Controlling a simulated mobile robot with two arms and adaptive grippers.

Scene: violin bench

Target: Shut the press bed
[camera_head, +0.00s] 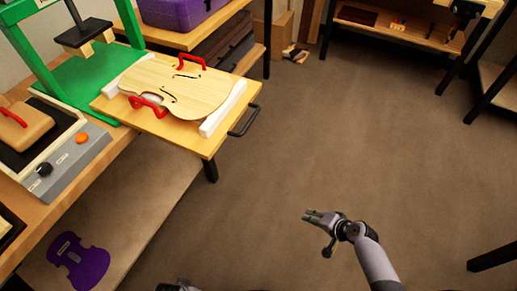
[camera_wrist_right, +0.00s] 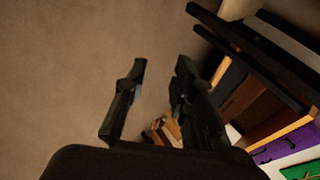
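The press bed (camera_head: 206,142) is a wooden board slid out of the green press (camera_head: 75,72), with a dark handle (camera_head: 245,121) on its front edge. A pale violin plate (camera_head: 178,88) lies on it between white side strips, with red clamps (camera_head: 150,105) at two edges. My right gripper (camera_head: 308,215) is over the floor, right of and well short of the handle. In the right wrist view my right gripper (camera_wrist_right: 162,62) has its fingers apart with nothing between them. A grey and dark part at the bottom edge may belong to my left arm; its fingers cannot be made out.
A control box (camera_head: 75,160) with a knob and orange button sits on the bench at left. A purple violin shape (camera_head: 78,260) lies on the lower shelf. A purple case (camera_head: 180,10) stands behind. The floor (camera_head: 340,130) right of the bed is clear.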

